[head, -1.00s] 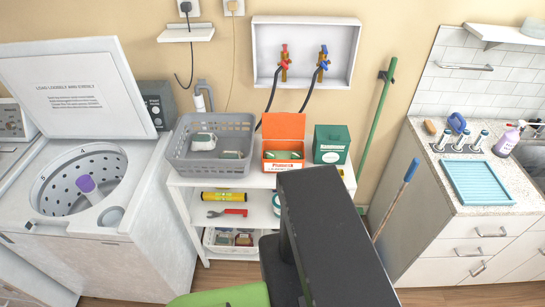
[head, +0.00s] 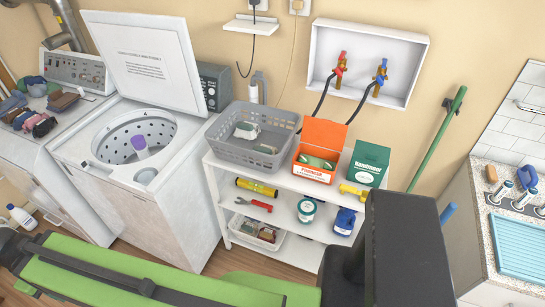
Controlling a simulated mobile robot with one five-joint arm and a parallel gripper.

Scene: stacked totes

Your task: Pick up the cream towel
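I cannot make out a thing that is clearly the cream towel. A small pile of folded cloths (head: 62,101) in blue, brown and dark red lies on top of the left machine (head: 75,125); none looks plainly cream. A pale grey-white item (head: 246,130) lies in the grey basket (head: 228,150) on the shelf unit; I cannot tell whether it is cloth. My own arm crosses the bottom of the picture, green and black, but my gripper is not in view.
A top-loading washer (head: 165,190) stands with its lid up, a purple-topped agitator (head: 139,143) inside. The white shelf unit (head: 225,190) holds an orange box (head: 315,170), a green box (head: 367,165) and bottles. A green pole (head: 436,140) leans on the wall. A white bottle (head: 22,216) stands at lower left.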

